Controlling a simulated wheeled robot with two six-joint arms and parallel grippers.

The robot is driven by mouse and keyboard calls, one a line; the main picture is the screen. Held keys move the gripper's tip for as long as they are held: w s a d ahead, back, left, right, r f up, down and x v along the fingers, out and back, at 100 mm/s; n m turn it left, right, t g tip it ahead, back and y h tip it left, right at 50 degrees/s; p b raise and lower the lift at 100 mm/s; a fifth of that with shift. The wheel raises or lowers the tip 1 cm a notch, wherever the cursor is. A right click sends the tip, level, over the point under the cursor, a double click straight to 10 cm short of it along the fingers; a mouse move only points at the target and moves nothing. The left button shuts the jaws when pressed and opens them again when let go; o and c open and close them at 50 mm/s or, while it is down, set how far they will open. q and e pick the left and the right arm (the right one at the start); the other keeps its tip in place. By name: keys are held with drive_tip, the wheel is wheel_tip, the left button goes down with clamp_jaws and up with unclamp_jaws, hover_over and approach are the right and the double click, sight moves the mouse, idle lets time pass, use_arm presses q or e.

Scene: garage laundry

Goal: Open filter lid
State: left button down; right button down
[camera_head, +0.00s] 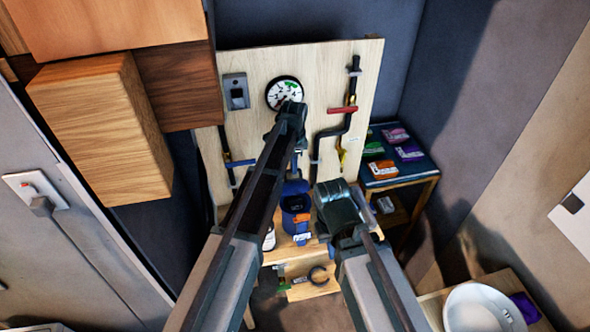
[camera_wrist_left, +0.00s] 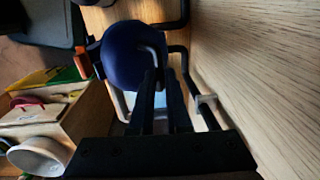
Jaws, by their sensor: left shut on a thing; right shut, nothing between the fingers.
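The blue filter canister (camera_head: 295,207) stands low in front of the pegboard-like wooden panel, with an orange part on its front. In the left wrist view its rounded dark blue lid (camera_wrist_left: 128,62) fills the upper middle, with a thin grey handle (camera_wrist_left: 152,48) on it. My left gripper (camera_wrist_left: 160,82) is shut on the grey handle; its black fingers reach up to it from below. In the head view my left gripper (camera_head: 297,165) is just above the canister, partly hidden by my arm. My right gripper (camera_head: 334,200) is shut and empty, close to the canister's right.
The wooden panel (camera_head: 245,60) carries a round gauge (camera_head: 284,92), a switch box (camera_head: 236,92) and black pipes with a red handle (camera_head: 342,110). A side table (camera_head: 398,181) with coloured packets stands at the right. A white basin (camera_head: 480,310) is at lower right.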

use_arm(q)
drive_tip(key=shift+w+a, duration=0.1)
drive_tip(key=shift+w, duration=0.2)
drive_tip(key=c, duration=0.9)
unclamp_jaws()
drive_tip(key=shift+r, duration=0.1)
drive_tip(key=r+p, duration=0.9)
drive_tip(key=s+r+p, duration=0.1)
drive_tip(key=r+p, duration=0.3)
drive_tip(key=p, duration=0.1)
drive_tip(key=shift+r, duration=0.25)
